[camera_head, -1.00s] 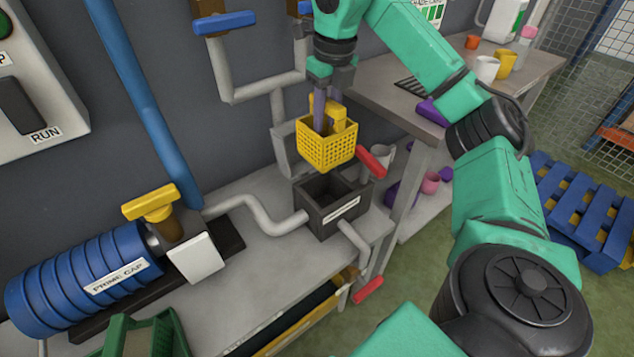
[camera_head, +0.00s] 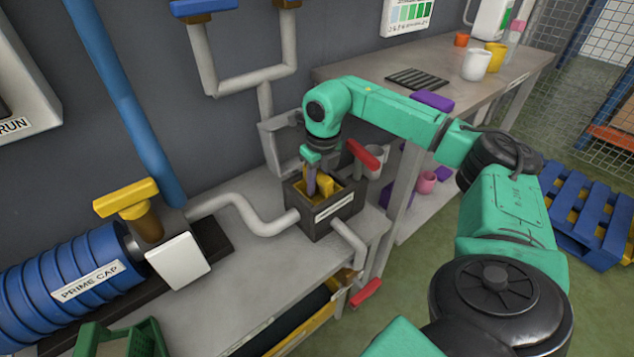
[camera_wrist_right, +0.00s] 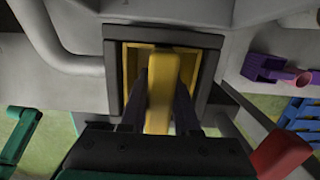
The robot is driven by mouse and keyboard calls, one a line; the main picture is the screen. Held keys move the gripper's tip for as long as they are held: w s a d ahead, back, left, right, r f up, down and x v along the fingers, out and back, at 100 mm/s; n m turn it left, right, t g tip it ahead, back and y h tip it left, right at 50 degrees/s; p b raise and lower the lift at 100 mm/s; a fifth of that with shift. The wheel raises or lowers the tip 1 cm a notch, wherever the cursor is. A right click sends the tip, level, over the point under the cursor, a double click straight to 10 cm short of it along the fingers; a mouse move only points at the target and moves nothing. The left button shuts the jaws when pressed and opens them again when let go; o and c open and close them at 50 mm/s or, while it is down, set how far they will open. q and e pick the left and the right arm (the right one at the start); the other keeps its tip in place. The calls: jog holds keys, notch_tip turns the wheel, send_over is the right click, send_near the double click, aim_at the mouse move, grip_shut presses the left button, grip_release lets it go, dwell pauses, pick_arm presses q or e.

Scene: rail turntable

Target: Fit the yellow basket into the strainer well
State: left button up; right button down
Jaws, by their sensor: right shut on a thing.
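The yellow basket (camera_head: 326,187) is down inside the dark grey strainer well (camera_head: 333,218), with its handle and part of its upper edge showing. My right gripper (camera_head: 312,187) reaches down into the well's opening and is shut on the basket's handle. In the right wrist view the handle (camera_wrist_right: 162,90) stands between the two dark fingers, and the well's rim (camera_wrist_right: 115,75) surrounds the basket. Whether the basket rests on the well's floor is hidden. My left gripper is in neither view.
A grey pipe (camera_head: 240,208) joins the well's left side. Red-handled valves stand behind (camera_head: 363,154) and below (camera_head: 365,293) it. A blue PRIME CAP cylinder (camera_head: 75,285) and green crate (camera_head: 125,340) are at the left. Cups stand on the right table (camera_head: 440,110).

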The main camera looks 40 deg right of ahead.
jog(key=c, duration=0.6)
grip_release()
jog(key=shift+f, duration=0.1)
jog(key=shift+c, duration=0.2)
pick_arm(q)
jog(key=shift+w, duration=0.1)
pick_arm(e)
jog(key=shift+r, duration=0.25)
jog(key=r, duration=0.4)
jog(key=s+r+p, duration=0.1)
jog(key=r, duration=0.2)
jog(key=r+p, duration=0.1)
jog(key=r, duration=0.3)
jog(key=shift+s+r, duration=0.2)
jog(key=shift+r, duration=0.15)
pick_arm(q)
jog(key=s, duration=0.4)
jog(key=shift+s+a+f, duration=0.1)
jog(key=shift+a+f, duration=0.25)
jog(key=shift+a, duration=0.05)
